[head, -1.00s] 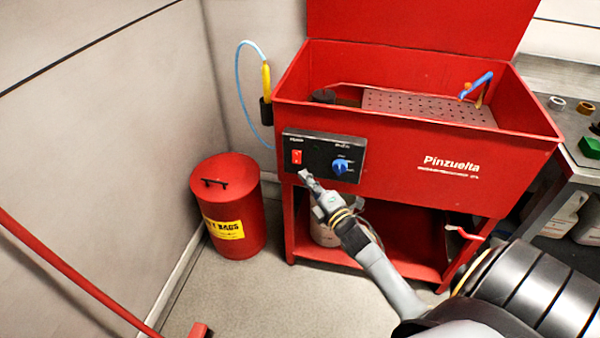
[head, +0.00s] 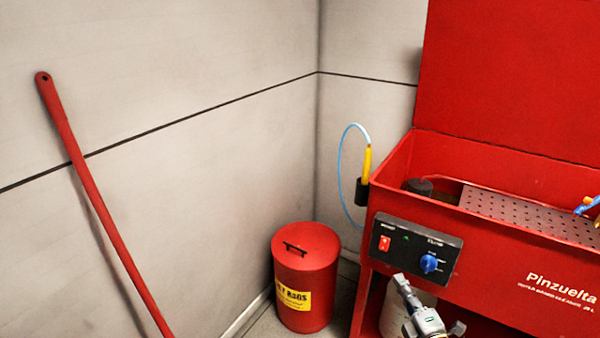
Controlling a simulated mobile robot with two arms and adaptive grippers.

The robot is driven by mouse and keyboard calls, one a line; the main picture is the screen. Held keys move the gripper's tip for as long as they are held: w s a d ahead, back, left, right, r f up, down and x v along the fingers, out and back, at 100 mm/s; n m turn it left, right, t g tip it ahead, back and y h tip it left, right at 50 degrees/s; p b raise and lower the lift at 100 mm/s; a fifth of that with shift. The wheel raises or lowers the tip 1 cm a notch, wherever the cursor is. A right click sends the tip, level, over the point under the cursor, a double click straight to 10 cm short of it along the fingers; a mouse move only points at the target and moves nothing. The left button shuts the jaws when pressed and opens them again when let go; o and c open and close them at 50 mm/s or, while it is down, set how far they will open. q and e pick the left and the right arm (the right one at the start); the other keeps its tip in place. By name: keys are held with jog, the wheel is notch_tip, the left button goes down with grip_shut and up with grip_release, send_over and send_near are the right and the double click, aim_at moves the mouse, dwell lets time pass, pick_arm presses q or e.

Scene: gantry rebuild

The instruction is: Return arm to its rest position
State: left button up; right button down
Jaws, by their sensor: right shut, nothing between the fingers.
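My right gripper (head: 402,284) shows at the bottom of the head view, in front of the red parts washer (head: 480,262). Its fingers are shut and empty, just below the washer's black control panel (head: 412,248). The panel carries a red switch (head: 385,243) and a blue knob (head: 430,263). A small green light shows between them. I cannot tell whether the fingertips touch the washer. Most of my right arm is cut off by the bottom edge. My left gripper is out of view.
A red bin (head: 306,262) with a yellow label stands left of the washer, in the wall corner. A red pole (head: 100,205) leans on the left wall. A blue hose (head: 341,180) with a yellow handle (head: 367,165) hangs at the washer's side.

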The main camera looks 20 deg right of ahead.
jog(key=s+a+f+m+g+p, duration=0.1)
jog(key=s+a+f+m+g, duration=0.2)
jog(key=f, duration=0.7)
jog(key=s+a+f+m+g+p, duration=0.1)
jog(key=s+f+m+g, duration=0.3)
jog(key=f, duration=0.6)
jog(key=s+a+f+m+g+p, duration=0.15)
jog(key=s+f, duration=0.35)
jog(key=f, duration=0.5)
jog(key=s+a+f+m+g, duration=0.2)
jog(key=s+f, duration=0.3)
jog(key=s, duration=0.5)
jog(key=s+a+f+m+g+y+p, duration=0.1)
jog(key=s+a+f+m+g, duration=0.2)
jog(key=s, duration=0.7)
jog(key=s+a+f+m+g, duration=0.2)
jog(key=s+a+f+g, duration=0.2)
jog(key=s+f, duration=0.3)
jog(key=s, duration=0.3)
jog(key=shift+a, duration=0.4)
